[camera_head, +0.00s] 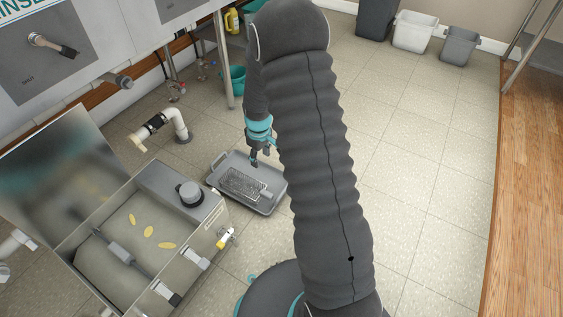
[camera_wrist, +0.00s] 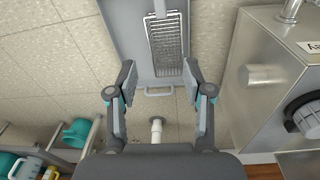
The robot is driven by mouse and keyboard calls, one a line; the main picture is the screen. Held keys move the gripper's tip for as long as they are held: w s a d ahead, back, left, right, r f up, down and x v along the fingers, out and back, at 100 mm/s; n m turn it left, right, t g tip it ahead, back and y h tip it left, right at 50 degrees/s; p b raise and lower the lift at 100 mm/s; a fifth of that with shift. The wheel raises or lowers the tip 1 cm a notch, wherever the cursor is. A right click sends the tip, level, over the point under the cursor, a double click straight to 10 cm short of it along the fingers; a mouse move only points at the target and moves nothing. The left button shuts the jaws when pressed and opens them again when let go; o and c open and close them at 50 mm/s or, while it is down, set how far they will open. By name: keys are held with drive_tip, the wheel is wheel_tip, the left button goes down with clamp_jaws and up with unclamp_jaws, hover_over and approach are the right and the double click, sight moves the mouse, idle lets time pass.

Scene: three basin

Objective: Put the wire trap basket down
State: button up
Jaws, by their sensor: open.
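The wire trap basket (camera_head: 242,184) is a grey mesh tray with a flat handle piece. It lies inside a shallow grey tray (camera_head: 218,167) on the tiled floor. In the wrist view the basket (camera_wrist: 167,55) lies in the tray (camera_wrist: 133,40), with its narrow handle pointing away from my gripper. My gripper (camera_head: 254,161) is above the tray's back edge in the head view. In the wrist view my gripper (camera_wrist: 161,90) has its two fingers wide apart, with nothing between them, short of the basket's near end.
An open steel grease trap (camera_head: 140,240) with yellowish pieces inside stands left of the tray. A white pipe (camera_head: 165,122) rises from the floor behind. A teal bucket (camera_head: 235,80) is under the sink. Open floor (camera_head: 430,150) lies to the right.

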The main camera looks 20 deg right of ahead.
drive_tip(key=s+a+r+m+t, duration=0.1)
drive_tip(key=s+r, duration=0.4)
drive_tip(key=r, duration=0.6)
drive_tip(key=s+a+r+m+t, duration=0.15)
drive_tip(key=s+r, duration=0.35)
drive_tip(key=r, duration=0.7)
drive_tip(key=s+a+r+m+t, duration=0.1)
drive_tip(key=s+r, duration=0.3)
drive_tip(key=s, duration=0.6)
drive_tip(key=s+a+r+m+t, duration=0.1)
drive_tip(key=s+r, duration=0.4)
drive_tip(key=s, duration=0.5)
drive_tip(key=shift+m, duration=0.75)
